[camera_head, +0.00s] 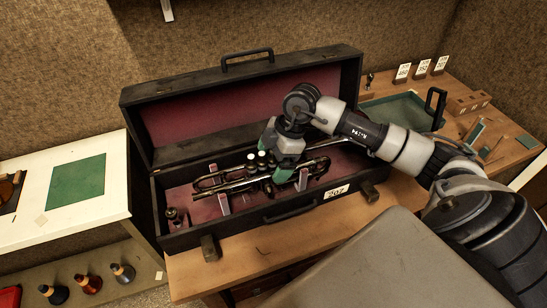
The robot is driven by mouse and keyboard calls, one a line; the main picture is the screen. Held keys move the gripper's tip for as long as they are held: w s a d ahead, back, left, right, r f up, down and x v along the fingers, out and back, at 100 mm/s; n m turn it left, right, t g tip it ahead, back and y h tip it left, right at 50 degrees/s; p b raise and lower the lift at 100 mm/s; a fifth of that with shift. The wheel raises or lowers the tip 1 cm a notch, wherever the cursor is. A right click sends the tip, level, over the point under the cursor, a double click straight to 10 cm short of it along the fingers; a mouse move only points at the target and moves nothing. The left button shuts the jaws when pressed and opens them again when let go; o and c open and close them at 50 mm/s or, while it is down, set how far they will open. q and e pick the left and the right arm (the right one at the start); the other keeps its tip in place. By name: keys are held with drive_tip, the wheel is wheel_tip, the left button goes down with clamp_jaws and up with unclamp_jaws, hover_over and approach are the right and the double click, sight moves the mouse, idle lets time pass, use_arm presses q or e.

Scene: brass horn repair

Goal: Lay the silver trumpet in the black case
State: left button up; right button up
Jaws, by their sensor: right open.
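The silver trumpet (235,186) lies lengthwise inside the open black case (240,226), its valve caps upward. It rests across pale pink supports on the red lining. My right gripper (285,184) is open, pointing down over the middle of the trumpet, just right of the valves. Its fingers are close around the tubing; whether they touch it cannot be told. My gripper and forearm hide part of the trumpet's right side. My left gripper is not in view.
The case's lid (240,100) stands open at the back. A small mouthpiece-like part (174,216) sits in the case's left corner. A green tray (398,109) and wooden blocks (468,103) lie to the right. A white counter (110,190) with a green mat stands left.

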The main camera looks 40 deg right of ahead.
drive_tip(key=shift+f, duration=0.1)
drive_tip(key=shift+d+r, duration=0.15)
drive_tip(key=shift+r, duration=0.15)
drive_tip(key=w+b+v, duration=0.1)
drive_tip(key=b+v, duration=0.1)
drive_tip(key=v, duration=0.8)
drive_tip(key=shift+s+r, duration=0.2)
drive_tip(key=shift+s, duration=0.25)
